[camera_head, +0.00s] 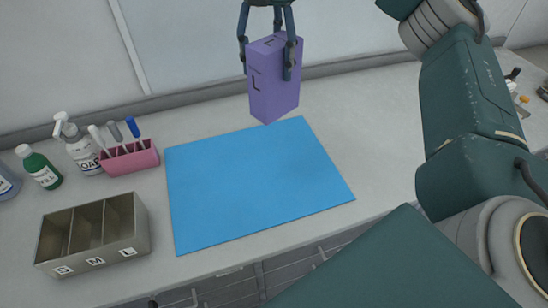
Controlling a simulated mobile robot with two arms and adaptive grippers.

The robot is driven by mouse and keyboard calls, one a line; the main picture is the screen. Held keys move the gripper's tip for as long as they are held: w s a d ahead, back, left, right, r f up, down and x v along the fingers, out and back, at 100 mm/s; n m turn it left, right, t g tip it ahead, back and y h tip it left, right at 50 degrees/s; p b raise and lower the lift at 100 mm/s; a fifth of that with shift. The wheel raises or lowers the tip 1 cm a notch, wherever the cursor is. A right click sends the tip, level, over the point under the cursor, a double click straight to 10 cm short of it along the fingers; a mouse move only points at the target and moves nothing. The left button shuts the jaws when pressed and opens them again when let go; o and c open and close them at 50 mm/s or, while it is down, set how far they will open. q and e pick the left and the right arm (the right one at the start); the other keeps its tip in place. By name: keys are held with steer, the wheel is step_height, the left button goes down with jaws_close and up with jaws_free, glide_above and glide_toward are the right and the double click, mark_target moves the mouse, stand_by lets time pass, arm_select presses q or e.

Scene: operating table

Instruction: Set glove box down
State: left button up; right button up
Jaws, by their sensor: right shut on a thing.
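The glove box is a purple upright box (274,92) near the top middle of the head view. My right gripper (270,52) comes from above and is shut on its upper part, with fingers on both sides. The box's lower end overlaps the back edge of a blue mat (255,185) in the picture. I cannot tell whether the box touches the mat or hangs above it. My left gripper is not in view.
A metal three-compartment bin (120,222) labelled S, M and L stands left of the mat. Behind it are a pink holder (130,160), a soap bottle (82,150) and a green bottle (40,168). The counter (365,130) right of the mat is clear.

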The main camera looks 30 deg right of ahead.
steer(key=f, duration=0.2)
steer(key=d+f+b, duration=0.1)
steer(key=shift+s+f, duration=0.3)
step_height(320, 180, down, 16)
steer(key=p, duration=0.4)
steer(key=shift+w+f, duration=0.15)
steer(key=shift+f, duration=0.05)
steer(key=shift+f, duration=0.2)
steer(key=o, duration=1.4)
steer(key=shift+r, duration=0.15)
